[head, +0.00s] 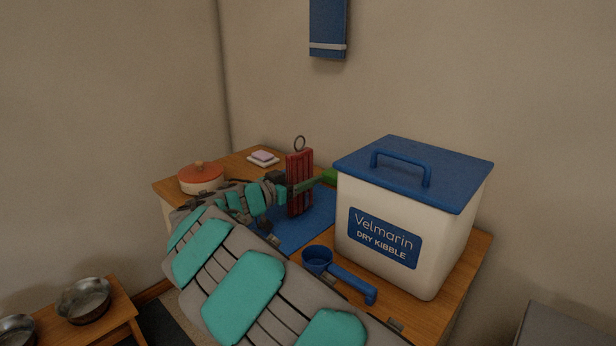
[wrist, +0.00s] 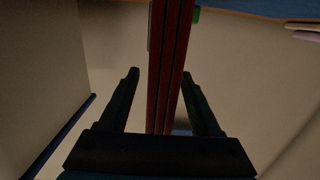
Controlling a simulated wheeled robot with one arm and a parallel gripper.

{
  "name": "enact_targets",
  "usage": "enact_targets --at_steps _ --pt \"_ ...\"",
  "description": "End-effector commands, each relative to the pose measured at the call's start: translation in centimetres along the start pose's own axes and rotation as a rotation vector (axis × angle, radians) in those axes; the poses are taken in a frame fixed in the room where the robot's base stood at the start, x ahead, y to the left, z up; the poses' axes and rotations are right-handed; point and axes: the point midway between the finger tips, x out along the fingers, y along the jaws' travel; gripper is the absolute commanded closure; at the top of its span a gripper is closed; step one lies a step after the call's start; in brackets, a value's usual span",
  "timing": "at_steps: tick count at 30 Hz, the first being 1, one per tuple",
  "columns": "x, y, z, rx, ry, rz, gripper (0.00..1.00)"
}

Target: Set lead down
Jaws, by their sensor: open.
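The lead (head: 300,182) is a red folded bundle of straps with a dark ring at its top. It is upright over the blue mat (head: 292,236); its lower end appears to meet the mat, but contact is not certain. In the wrist view the red straps of the lead (wrist: 166,60) run between my two dark fingers. My gripper (wrist: 160,74) is open, with a finger on each side of the lead and visible gaps. In the head view my arm comes in from the lower right and hides part of the mat.
A white kibble bin (head: 371,218) with a blue lid stands right of the mat, close to the lead. A blue scoop (head: 345,282) lies in front. A red-lidded pot (head: 200,178) and stacked sponge (head: 263,158) are at the back left. A green piece (head: 329,176) shows beside the bin.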

Motion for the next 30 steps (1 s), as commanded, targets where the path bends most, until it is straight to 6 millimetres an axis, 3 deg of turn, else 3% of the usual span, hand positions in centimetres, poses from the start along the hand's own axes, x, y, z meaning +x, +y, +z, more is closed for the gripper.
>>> enact_targets --at_steps 9,15,21,30 --pt "-6.8 -0.1 0.2 0.002 0.002 -0.005 0.35" --pt "-9.5 0.0 0.2 0.000 0.001 0.000 0.35" --pt "-10.6 -0.1 0.1 0.000 0.000 -0.002 0.35" --pt "-10.6 0.0 0.1 0.000 0.000 -0.001 0.35"
